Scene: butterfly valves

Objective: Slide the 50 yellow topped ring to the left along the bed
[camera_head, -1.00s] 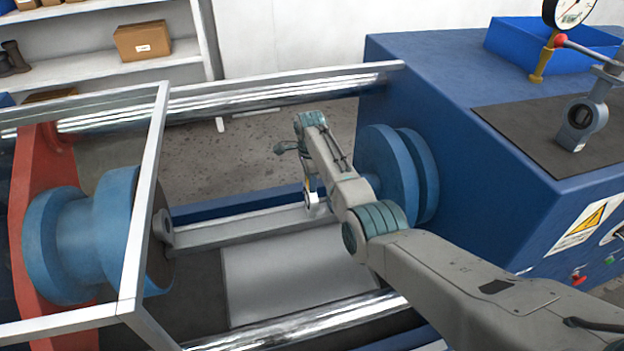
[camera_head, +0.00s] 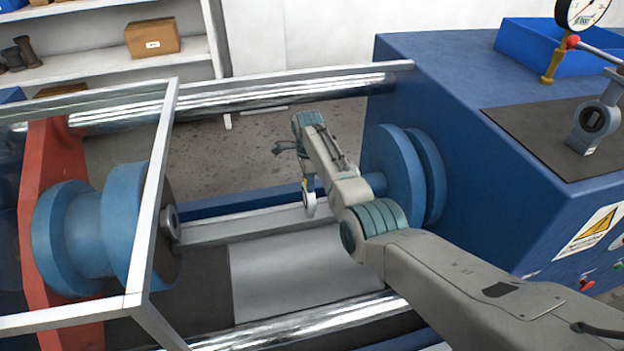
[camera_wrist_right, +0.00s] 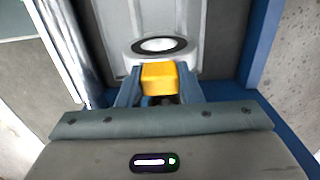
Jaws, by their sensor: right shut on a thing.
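The yellow topped ring (camera_wrist_right: 158,45) shows in the right wrist view as a pale ring with a dark inner edge. Its yellow block (camera_wrist_right: 158,78) sits between the two blue fingers of my right gripper (camera_wrist_right: 157,92), which is shut on it. In the head view, the ring (camera_head: 309,205) stands at the bed rail (camera_head: 240,225), between the left and right blue flanges. My right gripper (camera_head: 309,184) reaches down to it from above, and the yellow top is mostly hidden there. My left gripper is in neither view.
Another small ring (camera_head: 171,222) is at the left blue flange (camera_head: 120,225), behind a clear framed guard (camera_head: 150,205). The right blue flange (camera_head: 395,170) stands behind my arm on the blue housing (camera_head: 460,110). The rail between ring and left flange looks clear.

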